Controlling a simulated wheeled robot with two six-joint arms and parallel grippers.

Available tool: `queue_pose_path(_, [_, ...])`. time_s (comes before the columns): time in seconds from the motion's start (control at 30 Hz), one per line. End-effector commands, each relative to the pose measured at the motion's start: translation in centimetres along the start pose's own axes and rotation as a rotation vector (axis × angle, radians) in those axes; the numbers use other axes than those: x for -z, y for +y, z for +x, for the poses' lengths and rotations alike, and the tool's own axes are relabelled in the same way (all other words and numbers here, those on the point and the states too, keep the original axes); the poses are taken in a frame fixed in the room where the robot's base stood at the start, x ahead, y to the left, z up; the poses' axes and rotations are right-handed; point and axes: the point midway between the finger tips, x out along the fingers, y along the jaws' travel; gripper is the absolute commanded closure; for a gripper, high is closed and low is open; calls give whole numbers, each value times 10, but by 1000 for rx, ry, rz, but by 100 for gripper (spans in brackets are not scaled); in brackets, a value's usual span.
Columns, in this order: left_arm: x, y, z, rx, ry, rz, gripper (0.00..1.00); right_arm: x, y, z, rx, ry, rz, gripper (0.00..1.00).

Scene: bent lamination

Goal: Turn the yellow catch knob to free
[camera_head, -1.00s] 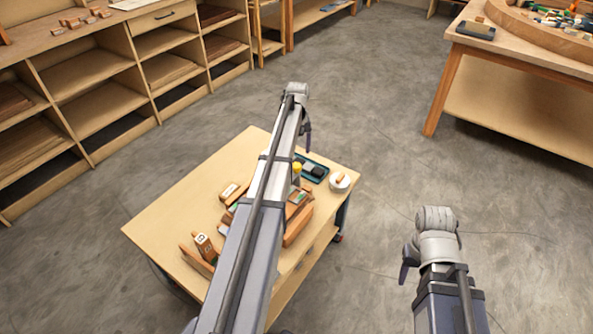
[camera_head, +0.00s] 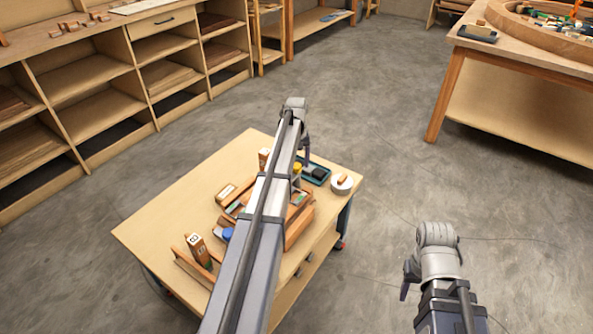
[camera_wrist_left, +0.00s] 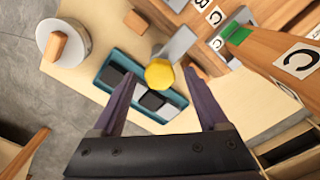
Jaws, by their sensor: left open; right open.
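The yellow catch knob (camera_wrist_left: 160,74) is a faceted yellow cap in the left wrist view, lying in the gap between my left gripper's fingers, nearer the left finger in the picture. It also shows in the head view (camera_head: 297,167), beside my left arm. My left gripper (camera_wrist_left: 163,80) is open, its two dark fingers spread with nothing gripped. Whether the fingertips are level with the knob I cannot tell. My right gripper (camera_head: 408,278) is over the floor at right, away from the table; its fingers are small in the view.
The wooden table (camera_head: 160,221) carries a teal tray (camera_wrist_left: 117,73) with dark blocks, a round white pot (camera_wrist_left: 64,38) with a wooden handle, and wooden parts marked with letters (camera_wrist_left: 297,62). Shelving (camera_head: 105,90) stands at left; another table (camera_head: 520,62) stands at right.

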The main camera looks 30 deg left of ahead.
Motion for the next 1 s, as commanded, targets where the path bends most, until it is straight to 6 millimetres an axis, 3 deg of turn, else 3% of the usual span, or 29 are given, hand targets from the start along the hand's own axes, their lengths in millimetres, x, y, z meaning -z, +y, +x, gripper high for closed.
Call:
queue_pose_path(0.07, [0,0,7,0,0,0,23,0,-1,7,0,0,0,50])
queue_pose_path(0.37, [0,0,6,0,0,0,23,0,-1,6,0,0,0,50])
queue_pose_path(1.0, [0,0,7,0,0,0,95,0,-1,6,0,0,0,50])
